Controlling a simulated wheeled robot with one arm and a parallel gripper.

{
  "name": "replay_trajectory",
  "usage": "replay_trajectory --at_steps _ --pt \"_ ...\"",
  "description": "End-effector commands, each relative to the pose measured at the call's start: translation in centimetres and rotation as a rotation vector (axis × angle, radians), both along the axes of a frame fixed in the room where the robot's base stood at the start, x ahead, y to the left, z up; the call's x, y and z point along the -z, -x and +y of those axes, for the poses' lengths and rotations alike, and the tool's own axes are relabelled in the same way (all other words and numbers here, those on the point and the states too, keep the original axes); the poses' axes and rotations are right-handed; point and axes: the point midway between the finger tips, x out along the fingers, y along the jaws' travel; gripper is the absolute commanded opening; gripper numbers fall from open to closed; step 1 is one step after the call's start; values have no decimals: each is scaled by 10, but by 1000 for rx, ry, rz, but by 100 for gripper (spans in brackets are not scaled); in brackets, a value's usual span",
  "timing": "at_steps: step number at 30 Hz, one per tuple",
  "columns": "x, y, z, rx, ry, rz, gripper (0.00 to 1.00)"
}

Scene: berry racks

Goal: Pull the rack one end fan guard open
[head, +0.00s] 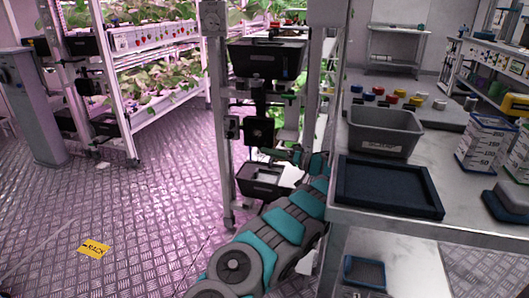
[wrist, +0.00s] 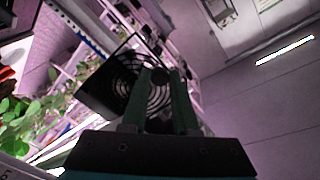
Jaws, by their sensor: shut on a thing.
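The fan guard (wrist: 124,84), a dark square frame with concentric rings, shows left of centre in the wrist view. It stands at an angle there. My gripper (wrist: 161,78) is shut on a small dark knob at the guard's right side; the fingers hide part of the rings. In the head view a small black square panel (head: 259,130) on the rack's end post (head: 219,110) looks like the same guard. My gripper (head: 272,153) is small and dark just below and right of it, so the contact is unclear there.
A steel bench (head: 400,215) with a grey bin (head: 384,131) and a dark tray (head: 388,187) stands close right of my arm. A black box (head: 266,59) is above the guard and an open black bin (head: 262,181) below.

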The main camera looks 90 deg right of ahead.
Motion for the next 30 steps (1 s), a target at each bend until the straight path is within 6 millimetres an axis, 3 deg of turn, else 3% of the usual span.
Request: replay_trajectory --at_steps 5,6,14,23,30 --pt "-3 2 -2 10 6 0 0" --pt "-3 2 -2 11 6 0 29" --pt "-2 1 -1 6 4 0 58" --pt "-1 2 0 4 3 0 58" --pt "-1 20 9 8 2 0 58"
